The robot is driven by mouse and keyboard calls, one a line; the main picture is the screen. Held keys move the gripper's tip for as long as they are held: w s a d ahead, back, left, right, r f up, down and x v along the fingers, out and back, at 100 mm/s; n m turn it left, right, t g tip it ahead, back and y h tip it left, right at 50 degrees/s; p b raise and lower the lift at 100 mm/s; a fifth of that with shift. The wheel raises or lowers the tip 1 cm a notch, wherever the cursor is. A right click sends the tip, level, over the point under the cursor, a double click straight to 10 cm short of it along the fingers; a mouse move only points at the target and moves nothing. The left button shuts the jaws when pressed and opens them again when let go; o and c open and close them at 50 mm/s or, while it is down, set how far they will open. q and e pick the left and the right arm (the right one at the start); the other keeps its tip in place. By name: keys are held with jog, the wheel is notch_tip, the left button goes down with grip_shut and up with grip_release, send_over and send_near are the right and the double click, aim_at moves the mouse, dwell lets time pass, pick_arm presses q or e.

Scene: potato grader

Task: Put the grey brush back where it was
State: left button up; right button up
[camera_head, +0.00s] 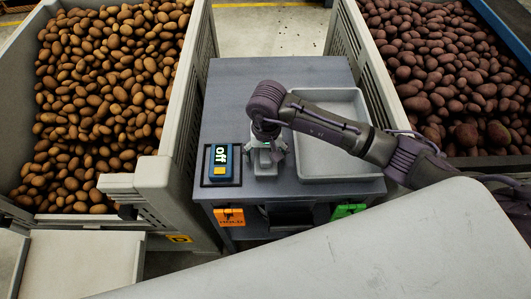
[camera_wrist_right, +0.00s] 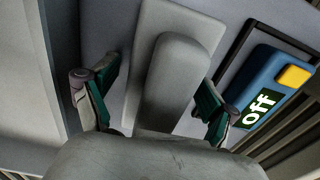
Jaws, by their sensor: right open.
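The grey brush (camera_head: 264,168) is at the left part of the dark grey bench top, just right of a blue box, under my right gripper (camera_head: 268,148). In the right wrist view the brush (camera_wrist_right: 176,72) is a rounded grey block lying along a paler grey flat piece (camera_wrist_right: 208,22). The green-padded fingers of my right gripper (camera_wrist_right: 155,98) are open, one on each side of the brush, with gaps visible. The near end of the brush is hidden by the gripper's body. My left gripper is not in view.
A blue box with an "off" display (camera_head: 221,163) stands close left of the brush. A pale empty tray (camera_head: 333,172) is on the right of the bench (camera_head: 226,100). Potato crates stand at left (camera_head: 181,110) and right (camera_head: 360,62). Orange (camera_head: 229,217) and green (camera_head: 347,211) tags hang in front.

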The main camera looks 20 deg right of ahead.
jog(key=shift+r, duration=0.2)
jog(key=shift+w+r, duration=0.1)
jog(key=shift+r, duration=0.2)
notch_tip(320, 180, up, 11)
jog(key=shift+r+b, duration=0.15)
jog(key=shift+b, duration=1.1)
jog(key=shift+s, duration=0.2)
